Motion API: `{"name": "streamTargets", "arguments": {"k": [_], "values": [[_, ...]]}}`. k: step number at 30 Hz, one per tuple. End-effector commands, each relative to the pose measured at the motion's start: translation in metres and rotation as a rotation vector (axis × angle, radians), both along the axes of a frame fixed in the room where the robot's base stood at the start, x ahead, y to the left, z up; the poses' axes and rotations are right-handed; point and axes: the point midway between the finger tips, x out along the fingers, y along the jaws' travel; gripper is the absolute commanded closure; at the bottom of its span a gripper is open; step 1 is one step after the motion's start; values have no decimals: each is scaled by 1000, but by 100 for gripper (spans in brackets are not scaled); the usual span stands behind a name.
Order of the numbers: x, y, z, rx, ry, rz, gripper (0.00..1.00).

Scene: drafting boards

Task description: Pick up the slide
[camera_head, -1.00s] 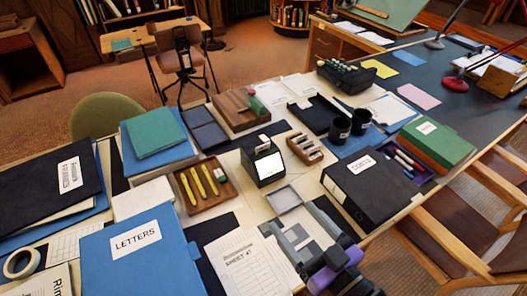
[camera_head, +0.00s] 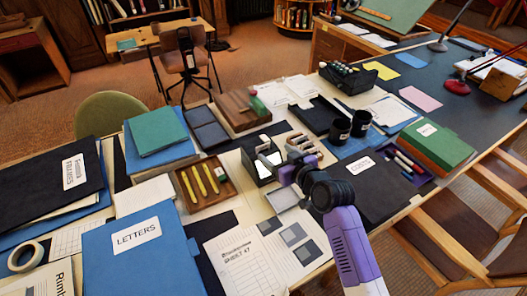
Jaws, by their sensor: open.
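A black viewer box (camera_head: 253,168) with a bright white front panel stands in the middle of the table. A small pale piece (camera_head: 264,139), which looks like the slide, sits at its top edge, too small to make out clearly. My gripper (camera_head: 284,164) is in front of the viewer's right side and overlaps its front panel in the picture. The jaws are open and seem empty, though the fingertips are small and hard to separate. I cannot tell whether they touch the viewer.
A wooden holder (camera_head: 306,162) stands close behind my gripper. A shallow grey tray (camera_head: 281,202) lies in front. A wooden tray with yellow pieces (camera_head: 206,205) is to the left. The black "COSTS" binder (camera_head: 376,200) is to the right, and two black cups (camera_head: 340,130) stand behind it.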

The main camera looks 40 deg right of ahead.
Motion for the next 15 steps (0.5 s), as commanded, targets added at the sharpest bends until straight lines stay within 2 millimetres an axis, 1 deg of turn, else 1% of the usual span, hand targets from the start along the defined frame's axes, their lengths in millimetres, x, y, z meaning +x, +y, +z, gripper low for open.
{"name": "streamTargets", "arguments": {"k": [11, 15], "values": [[31, -7, -13, -9, 7, 5, 25], [47, -10, -21, -9, 7, 4, 25]]}}
